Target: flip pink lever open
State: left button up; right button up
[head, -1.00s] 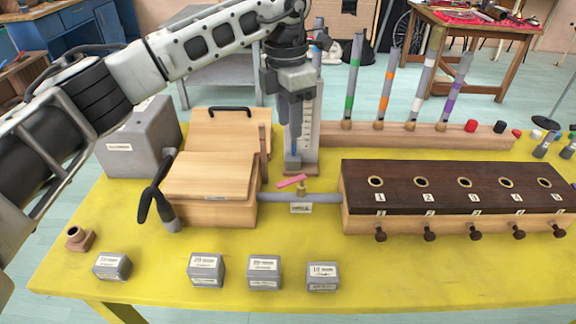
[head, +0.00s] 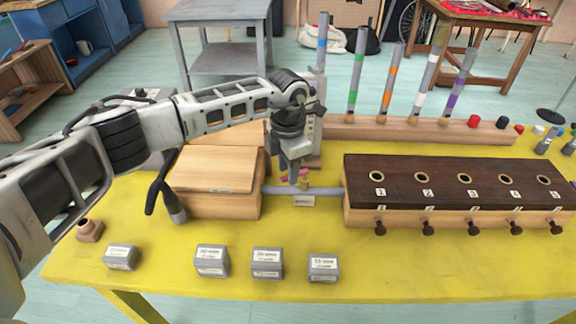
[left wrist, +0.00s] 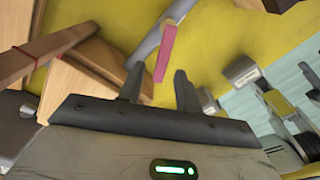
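The pink lever (head: 283,177) sits on top of the grey pipe (head: 325,190) between the wooden bellows box and the dark-topped chest. My left gripper (head: 294,180) points down right at the lever and hides part of it in the head view. In the left wrist view, the gripper's two fingers (left wrist: 159,72) stand apart. The pink lever (left wrist: 165,52) lies lengthwise in the gap between and beyond the fingertips, next to the pipe (left wrist: 152,40). I cannot tell whether a finger touches it. My right gripper is not in view.
The wooden bellows box (head: 215,168) stands left of the gripper, and the chest with numbered holes (head: 400,170) stands right. A rack with striped tubes (head: 440,132) is behind. Several grey weight blocks (head: 267,262) line the front of the yellow table (head: 400,270).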

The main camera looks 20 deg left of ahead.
pick_arm(q)
jog(key=shift+f, duration=0.3)
grip_shut()
